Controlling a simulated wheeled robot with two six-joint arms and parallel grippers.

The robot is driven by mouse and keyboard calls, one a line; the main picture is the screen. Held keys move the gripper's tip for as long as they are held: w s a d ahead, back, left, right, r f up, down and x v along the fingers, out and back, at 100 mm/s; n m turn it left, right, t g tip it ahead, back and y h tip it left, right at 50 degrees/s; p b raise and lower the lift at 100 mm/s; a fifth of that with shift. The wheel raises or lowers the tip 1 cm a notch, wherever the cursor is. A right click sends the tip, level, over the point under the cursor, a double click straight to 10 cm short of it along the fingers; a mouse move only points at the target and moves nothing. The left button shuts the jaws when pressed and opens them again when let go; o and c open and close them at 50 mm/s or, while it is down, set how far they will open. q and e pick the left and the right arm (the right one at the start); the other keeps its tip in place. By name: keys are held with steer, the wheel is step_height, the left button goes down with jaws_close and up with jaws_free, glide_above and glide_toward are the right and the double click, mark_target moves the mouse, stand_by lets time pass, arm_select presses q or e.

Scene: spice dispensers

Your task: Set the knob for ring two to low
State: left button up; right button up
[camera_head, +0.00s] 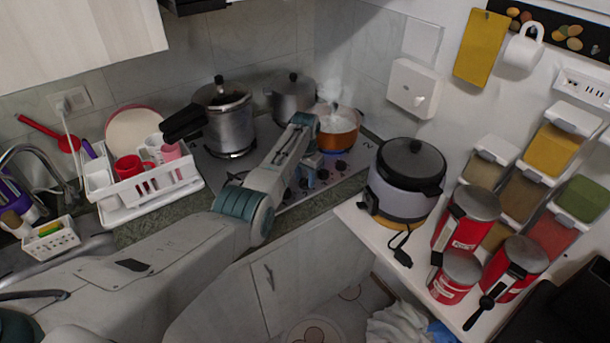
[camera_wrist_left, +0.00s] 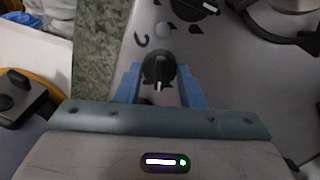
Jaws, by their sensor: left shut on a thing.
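My left gripper (camera_head: 313,165) reaches over the front right of the stove (camera_head: 283,200) in the head view, among several black knobs (camera_head: 341,165). In the left wrist view, the two blue fingers of the gripper (camera_wrist_left: 161,88) stand on either side of a round black knob (camera_wrist_left: 158,68) and are shut on it. A white pointer line on this knob points down in the picture. Small dark markings lie on the panel around it. Which ring this knob serves cannot be read. My right gripper is in neither view.
A copper pot (camera_head: 339,139) steams over a blue flame just behind the gripper. A pressure cooker (camera_head: 229,120) and another metal pot (camera_head: 292,97) stand on the stove. A rice cooker (camera_head: 404,182) is on the right counter. A dish rack (camera_head: 150,195) is at left.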

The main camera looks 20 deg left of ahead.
arm_select(q)
steer(key=m, duration=0.4)
steer(key=shift+r+m+p, duration=0.1)
steer(key=shift+m+p, duration=0.2)
steer(key=shift+p, duration=0.1)
steer(key=m, duration=0.2)
steer(key=shift+m, duration=0.4)
steer(key=m+p, duration=0.1)
steer(key=m, duration=0.4)
steer(key=shift+m, duration=1.5)
steer(key=shift+w, duration=0.1)
steer(key=o, duration=1)
